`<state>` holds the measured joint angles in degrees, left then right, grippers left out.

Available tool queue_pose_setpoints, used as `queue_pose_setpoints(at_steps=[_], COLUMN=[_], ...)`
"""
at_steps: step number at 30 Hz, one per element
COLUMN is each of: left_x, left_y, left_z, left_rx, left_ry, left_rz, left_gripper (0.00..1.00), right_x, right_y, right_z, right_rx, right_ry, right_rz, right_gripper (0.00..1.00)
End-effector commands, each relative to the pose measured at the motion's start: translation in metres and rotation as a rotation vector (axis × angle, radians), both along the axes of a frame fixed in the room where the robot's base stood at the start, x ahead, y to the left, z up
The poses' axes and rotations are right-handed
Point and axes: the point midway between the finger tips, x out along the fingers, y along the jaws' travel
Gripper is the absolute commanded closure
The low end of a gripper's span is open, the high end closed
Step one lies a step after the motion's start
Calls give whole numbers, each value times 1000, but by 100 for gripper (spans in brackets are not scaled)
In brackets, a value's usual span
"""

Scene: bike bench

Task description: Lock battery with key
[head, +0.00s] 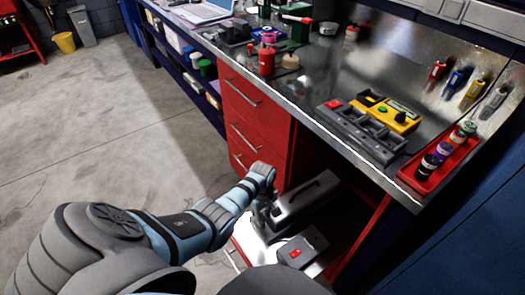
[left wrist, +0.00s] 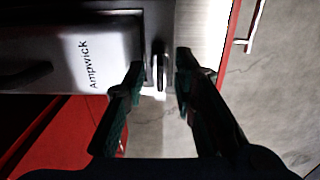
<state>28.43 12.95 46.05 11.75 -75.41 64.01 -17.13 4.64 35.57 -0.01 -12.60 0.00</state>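The battery (head: 305,200) is a grey case with a dark handle, in the low bay under the bench. In the left wrist view the battery (left wrist: 70,50) carries the word "Ampwick". A small upright metal piece (left wrist: 161,62), apparently the key, shows at the battery's end; whether it sits in a lock I cannot tell. My left gripper (head: 262,212) is beside the battery's near-left end. In the left wrist view the left gripper (left wrist: 160,62) is open, its fingertips on either side of the metal piece with gaps visible. My right gripper is not in view.
A grey box with a red switch (head: 302,248) lies in front of the battery. Red drawers (head: 255,120) stand just behind my left gripper. The metal bench top (head: 315,65) above holds a charger-like tray (head: 360,132) and bottles. The floor at left (head: 120,110) is clear.

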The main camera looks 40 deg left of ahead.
Motion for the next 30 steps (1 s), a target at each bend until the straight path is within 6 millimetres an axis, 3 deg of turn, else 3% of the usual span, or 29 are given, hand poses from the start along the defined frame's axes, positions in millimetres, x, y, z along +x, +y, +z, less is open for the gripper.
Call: queue_pose_setpoints(at_steps=[5, 10, 11, 22, 30], left_x=[0, 0, 0, 0, 0], left_y=[0, 0, 0, 0, 0], left_z=[1, 1, 1, 2, 2], left_rx=[0, 0, 0, 0, -1], left_ry=[0, 0, 0, 0, 1], left_rz=[0, -1, -1, -17, -127], left_gripper=[75, 99, 100, 100, 100], right_x=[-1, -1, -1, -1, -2], right_y=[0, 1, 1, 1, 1], right_z=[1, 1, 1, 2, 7], right_rx=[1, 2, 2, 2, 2], right_ry=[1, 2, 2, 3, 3], right_rz=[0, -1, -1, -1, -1], right_gripper=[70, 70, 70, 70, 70])
